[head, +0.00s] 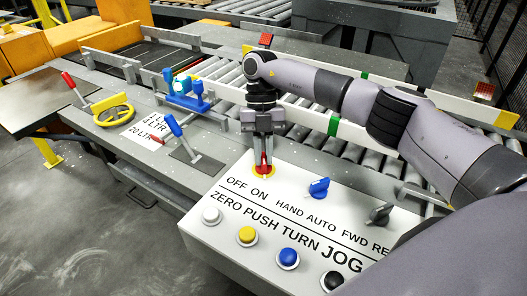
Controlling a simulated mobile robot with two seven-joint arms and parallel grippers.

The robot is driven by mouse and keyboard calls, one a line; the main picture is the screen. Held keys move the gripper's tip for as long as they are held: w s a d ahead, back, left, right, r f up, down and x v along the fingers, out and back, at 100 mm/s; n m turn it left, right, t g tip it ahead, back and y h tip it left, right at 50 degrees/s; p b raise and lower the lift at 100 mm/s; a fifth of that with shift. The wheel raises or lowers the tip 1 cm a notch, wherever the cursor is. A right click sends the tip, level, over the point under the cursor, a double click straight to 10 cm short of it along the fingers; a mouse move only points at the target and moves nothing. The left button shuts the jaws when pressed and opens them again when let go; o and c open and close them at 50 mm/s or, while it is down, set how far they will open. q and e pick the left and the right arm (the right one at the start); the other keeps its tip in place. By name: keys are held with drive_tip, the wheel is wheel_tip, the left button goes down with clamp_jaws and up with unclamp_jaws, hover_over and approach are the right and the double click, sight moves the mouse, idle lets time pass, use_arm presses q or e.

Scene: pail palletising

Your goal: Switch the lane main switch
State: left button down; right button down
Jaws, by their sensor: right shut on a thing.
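My left gripper does not show in the head view.
A yellow handwheel (113,110), a blue-handled lever (174,126) and a red-handled lever (70,82) stand left. A roller conveyor (224,76) runs behind.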

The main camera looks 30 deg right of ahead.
drive_tip(key=c, duration=1.1)
unclamp_jaws()
drive_tip(key=shift+c, duration=0.2)
drive_tip(key=shift+r, duration=0.1)
drive_tip(key=v, duration=0.7)
